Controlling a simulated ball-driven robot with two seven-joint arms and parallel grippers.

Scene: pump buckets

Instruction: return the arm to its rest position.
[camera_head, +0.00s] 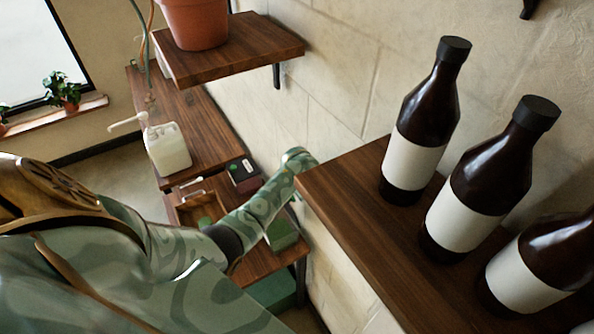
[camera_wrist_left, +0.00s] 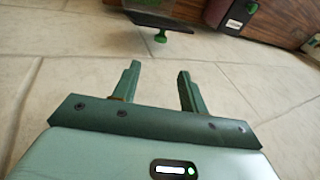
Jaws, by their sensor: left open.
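My left arm (camera_head: 245,215) comes in from the left in the head view and reaches toward the wall, its far end beside the left edge of the wooden shelf with bottles. The left fingers are not clear there. In the left wrist view my left gripper (camera_wrist_left: 158,82) is open, with two green fingers apart and nothing between them. The stone-tiled surface lies beyond the fingers. My right gripper is in neither view.
Several brown bottles (camera_head: 425,120) stand on the near shelf (camera_head: 340,205), close to my arm. A white pump bottle (camera_head: 167,148) and a dark box (camera_head: 243,173) are below. A terracotta pot (camera_head: 195,22) sits on an upper shelf (camera_head: 235,52).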

